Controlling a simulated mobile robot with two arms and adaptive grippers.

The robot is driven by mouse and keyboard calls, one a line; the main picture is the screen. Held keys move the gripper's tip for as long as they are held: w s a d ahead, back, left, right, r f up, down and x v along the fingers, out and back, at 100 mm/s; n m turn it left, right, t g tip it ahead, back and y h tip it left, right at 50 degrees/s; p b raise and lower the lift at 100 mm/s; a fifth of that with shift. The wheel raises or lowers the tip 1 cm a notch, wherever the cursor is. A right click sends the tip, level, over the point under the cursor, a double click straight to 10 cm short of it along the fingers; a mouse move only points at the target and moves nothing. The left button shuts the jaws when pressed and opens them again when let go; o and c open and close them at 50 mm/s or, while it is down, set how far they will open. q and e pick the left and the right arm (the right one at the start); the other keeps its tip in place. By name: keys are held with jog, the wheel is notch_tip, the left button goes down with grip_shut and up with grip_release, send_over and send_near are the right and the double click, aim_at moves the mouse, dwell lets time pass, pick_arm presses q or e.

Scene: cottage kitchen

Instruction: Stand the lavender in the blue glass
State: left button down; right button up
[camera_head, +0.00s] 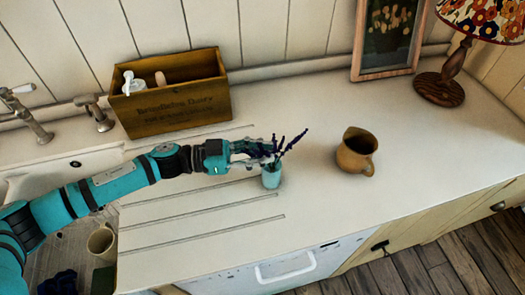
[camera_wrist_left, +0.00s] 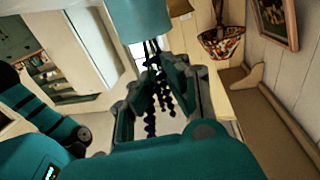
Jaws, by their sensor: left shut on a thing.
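The lavender (camera_head: 290,143) is a small bunch of dark purple sprigs. My left gripper (camera_head: 262,149) is shut on its stems, and the flower heads point up and to the right. The blue glass (camera_head: 271,177) stands upright on the counter right below the gripper. In the left wrist view the lavender (camera_wrist_left: 162,92) lies between the fingers (camera_wrist_left: 158,85), and the stems run to the blue glass (camera_wrist_left: 138,18) at the top. The stem ends meet the glass's rim area; how deep they sit inside is hidden. My right gripper is not in view.
A brown jug (camera_head: 356,152) stands right of the glass on the white counter (camera_head: 330,215). A wooden crate (camera_head: 172,98) with bottles stands behind my left arm. A lamp (camera_head: 440,86) and a picture frame (camera_head: 386,72) are at the back right. The sink tap (camera_head: 32,122) is at left.

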pick_arm(q)
jog(key=c, duration=1.3)
grip_release()
jog(key=shift+a, duration=0.1)
jog(key=a, duration=0.4)
jog(key=s+a, duration=0.1)
jog(key=a, duration=0.6)
jog(key=shift+s+a, duration=0.3)
jog(key=shift+a, duration=0.05)
